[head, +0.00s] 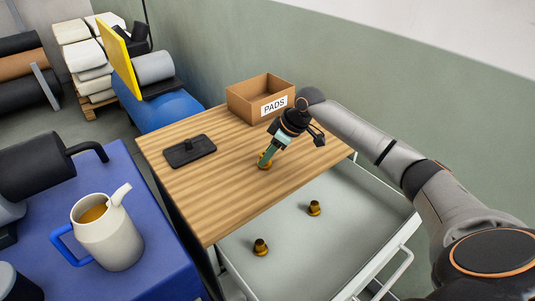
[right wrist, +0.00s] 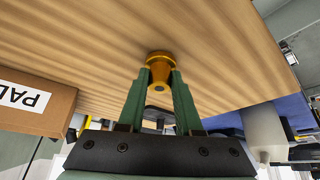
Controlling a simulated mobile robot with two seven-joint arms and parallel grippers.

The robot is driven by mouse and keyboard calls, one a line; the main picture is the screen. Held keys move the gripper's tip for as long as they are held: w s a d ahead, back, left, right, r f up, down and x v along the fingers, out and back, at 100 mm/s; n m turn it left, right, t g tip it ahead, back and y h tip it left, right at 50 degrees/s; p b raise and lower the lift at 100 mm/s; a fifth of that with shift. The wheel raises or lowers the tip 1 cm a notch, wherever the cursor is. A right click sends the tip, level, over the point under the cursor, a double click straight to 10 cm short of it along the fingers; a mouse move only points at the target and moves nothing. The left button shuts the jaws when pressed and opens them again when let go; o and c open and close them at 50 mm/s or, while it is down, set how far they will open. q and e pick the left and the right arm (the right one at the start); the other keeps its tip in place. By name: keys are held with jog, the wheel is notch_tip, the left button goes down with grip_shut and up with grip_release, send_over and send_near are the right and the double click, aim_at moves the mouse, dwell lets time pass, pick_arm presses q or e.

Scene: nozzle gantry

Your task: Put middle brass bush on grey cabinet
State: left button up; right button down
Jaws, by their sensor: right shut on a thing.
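The grey cabinet has a striped wooden top (head: 185,195). My right gripper (head: 266,158) is over this top and shut on a brass bush (head: 264,165), whose flanged end faces the wood. In the right wrist view the same bush (right wrist: 158,70) sits between the green fingers of the gripper (right wrist: 160,85). The bush is at or just above the wood; I cannot tell whether it touches. Two more brass bushes, one nearer (head: 261,248) and one farther right (head: 314,208), stand apart in the light grey tray (head: 290,265) in front. My left gripper is not in view.
A cardboard box marked PADS (head: 243,105) stands at the back of the wooden top. A dark flat plate with a knob (head: 190,150) lies at its left. A blue table (head: 150,270) with a white jug (head: 118,235) stands at the left. The top's near part is clear.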

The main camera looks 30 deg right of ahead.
jog(key=c, duration=0.6)
grip_release()
jog(key=shift+f, duration=0.1)
jog(key=v, duration=1.2)
